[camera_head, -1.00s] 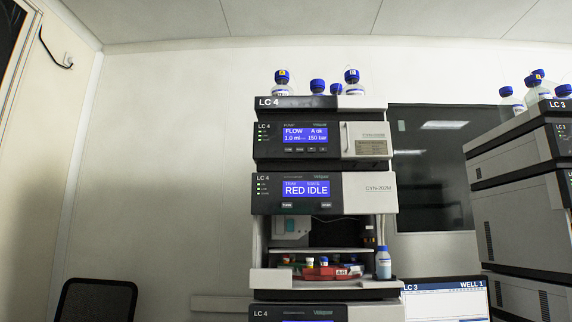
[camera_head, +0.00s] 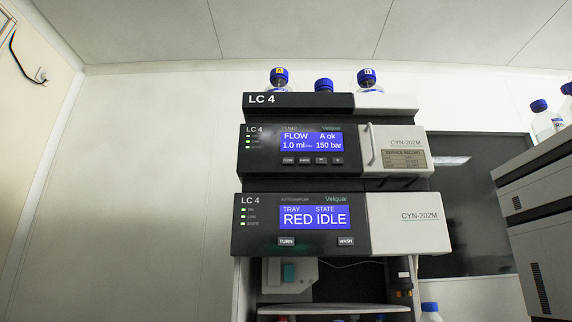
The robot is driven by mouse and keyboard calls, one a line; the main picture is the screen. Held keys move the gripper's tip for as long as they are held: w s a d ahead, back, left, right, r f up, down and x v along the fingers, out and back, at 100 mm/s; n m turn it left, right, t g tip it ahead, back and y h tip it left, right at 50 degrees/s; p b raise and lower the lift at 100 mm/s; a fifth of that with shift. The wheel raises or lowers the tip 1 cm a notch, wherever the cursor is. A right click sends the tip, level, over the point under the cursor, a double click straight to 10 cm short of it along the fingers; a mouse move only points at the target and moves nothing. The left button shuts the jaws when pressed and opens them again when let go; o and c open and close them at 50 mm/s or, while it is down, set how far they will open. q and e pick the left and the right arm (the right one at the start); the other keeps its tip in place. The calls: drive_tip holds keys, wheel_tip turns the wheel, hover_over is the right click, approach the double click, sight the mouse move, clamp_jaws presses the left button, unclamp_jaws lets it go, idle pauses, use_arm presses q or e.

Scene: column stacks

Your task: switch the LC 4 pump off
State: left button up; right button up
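The LC 4 pump (camera_head: 263,165) is the upper instrument module in the middle of the head view. Its blue screen (camera_head: 312,142) reads FLOW 1.0 ml, A ok, 150 bar. Small green lights (camera_head: 249,142) are lit at its left. A row of small dark buttons (camera_head: 312,160) sits under the screen; their labels are too small to read surely. A white door with a handle (camera_head: 371,145) and a service record label (camera_head: 404,160) is at its right. Neither of my grippers is in view.
Below the pump, the LC 4 autosampler (camera_head: 258,235) shows RED and IDLE, with TURN and WASH buttons. Blue-capped bottles (camera_head: 279,79) stand on the LC 4 top tray (camera_head: 315,101). Another grey stack (camera_head: 540,235) stands at the right.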

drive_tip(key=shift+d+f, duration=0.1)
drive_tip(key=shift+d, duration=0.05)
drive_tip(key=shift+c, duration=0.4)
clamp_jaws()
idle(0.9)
